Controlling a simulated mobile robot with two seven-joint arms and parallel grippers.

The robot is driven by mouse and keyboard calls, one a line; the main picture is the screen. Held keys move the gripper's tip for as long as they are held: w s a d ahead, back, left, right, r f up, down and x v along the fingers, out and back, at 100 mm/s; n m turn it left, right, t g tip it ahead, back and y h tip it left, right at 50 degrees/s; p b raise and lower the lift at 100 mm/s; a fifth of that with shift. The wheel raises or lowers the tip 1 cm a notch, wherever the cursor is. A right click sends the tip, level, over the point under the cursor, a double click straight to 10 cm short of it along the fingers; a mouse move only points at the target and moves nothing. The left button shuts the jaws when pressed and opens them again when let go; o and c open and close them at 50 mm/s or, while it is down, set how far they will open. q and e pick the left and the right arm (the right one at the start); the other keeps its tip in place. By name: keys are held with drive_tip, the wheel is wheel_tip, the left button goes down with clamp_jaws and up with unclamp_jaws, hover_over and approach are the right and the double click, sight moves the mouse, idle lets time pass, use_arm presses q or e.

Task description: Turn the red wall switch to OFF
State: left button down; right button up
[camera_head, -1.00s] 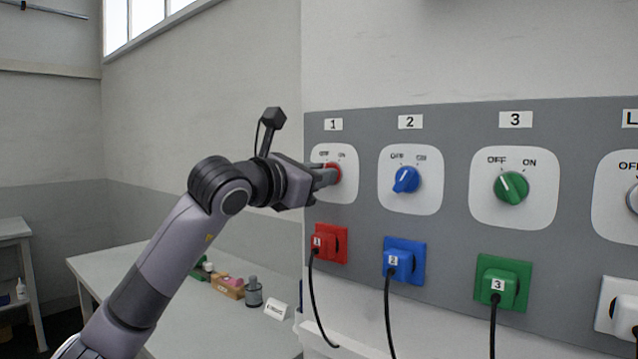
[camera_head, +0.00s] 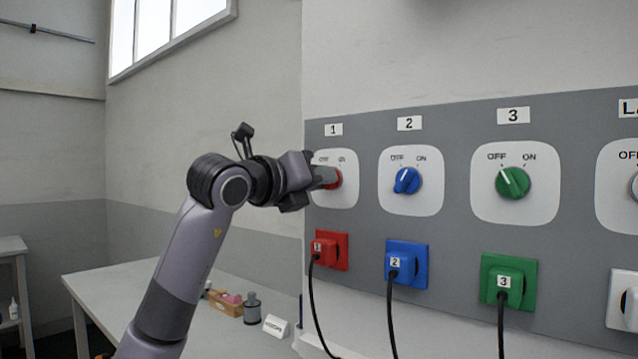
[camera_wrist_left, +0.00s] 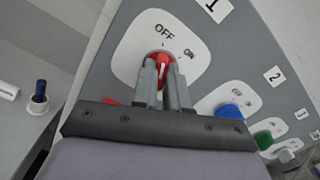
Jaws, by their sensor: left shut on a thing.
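The red wall switch (camera_head: 334,179) is a round knob on a white plate under label 1, partly hidden by my gripper in the head view. My left gripper (camera_head: 328,177) is shut on the red switch. In the left wrist view the red knob (camera_wrist_left: 158,60) shows between and beyond the two grey fingers (camera_wrist_left: 165,80). Its white pointer mark is visible there, close to the fingertips, below the OFF and ON lettering. The pointer appears nearer the OFF side, but its exact setting is hard to tell. My right gripper is not in view.
Blue (camera_head: 407,181) and green (camera_head: 512,183) switches sit to the right on the same panel. Red (camera_head: 328,250), blue (camera_head: 405,264) and green (camera_head: 508,282) plugs with black cables are below. A table (camera_head: 95,288) with small items stands at the left.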

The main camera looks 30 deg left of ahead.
use_arm(q)
drive_tip(key=shift+n, duration=0.5)
drive_tip(key=c, duration=1.1)
unclamp_jaws()
drive_tip(key=shift+c, duration=0.2)
drive_tip(key=s+b, duration=0.1)
drive_tip(key=s, duration=0.6)
drive_tip(key=shift+a, duration=0.3)
drive_tip(key=shift+s, duration=0.1)
